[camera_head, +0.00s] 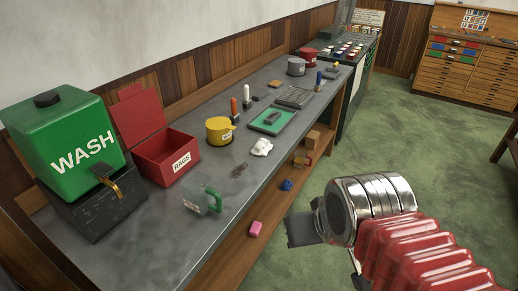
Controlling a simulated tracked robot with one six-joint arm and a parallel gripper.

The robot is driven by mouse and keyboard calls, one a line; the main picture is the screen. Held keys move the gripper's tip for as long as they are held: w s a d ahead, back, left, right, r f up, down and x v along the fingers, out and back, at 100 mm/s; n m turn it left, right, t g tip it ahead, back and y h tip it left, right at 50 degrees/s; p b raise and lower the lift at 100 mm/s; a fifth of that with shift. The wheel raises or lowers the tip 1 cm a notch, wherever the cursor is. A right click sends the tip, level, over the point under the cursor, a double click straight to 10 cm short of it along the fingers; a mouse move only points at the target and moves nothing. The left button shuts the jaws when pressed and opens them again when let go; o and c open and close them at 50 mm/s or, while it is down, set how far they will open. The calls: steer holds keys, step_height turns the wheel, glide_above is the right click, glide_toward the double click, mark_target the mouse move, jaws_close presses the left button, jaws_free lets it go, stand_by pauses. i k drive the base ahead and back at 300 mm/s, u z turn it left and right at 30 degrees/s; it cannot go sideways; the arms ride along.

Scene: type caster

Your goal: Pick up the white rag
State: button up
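The white rag (262,147) lies crumpled on the grey workbench (150,240), near its front edge. It sits to the right of the yellow pot and in front of the green tray. My gripper (305,230) is at the lower right, over the floor side of the bench, apart from the rag. One flat dark finger shows; the rest is hidden behind my metal wrist, so I cannot see whether it is open or shut.
A red box labelled RAGS (170,158) stands open beside a green WASH tank (65,140). A yellow pot (219,131), a green tray (271,121) and a clear, green-handled jug (203,201) stand around the rag. A lower shelf (236,240) holds small blocks. Green floor lies clear at right.

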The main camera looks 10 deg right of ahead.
mark_target(262, 147)
steer(key=z, duration=0.05)
steer(key=i, duration=1)
steer(key=u, duration=0.05)
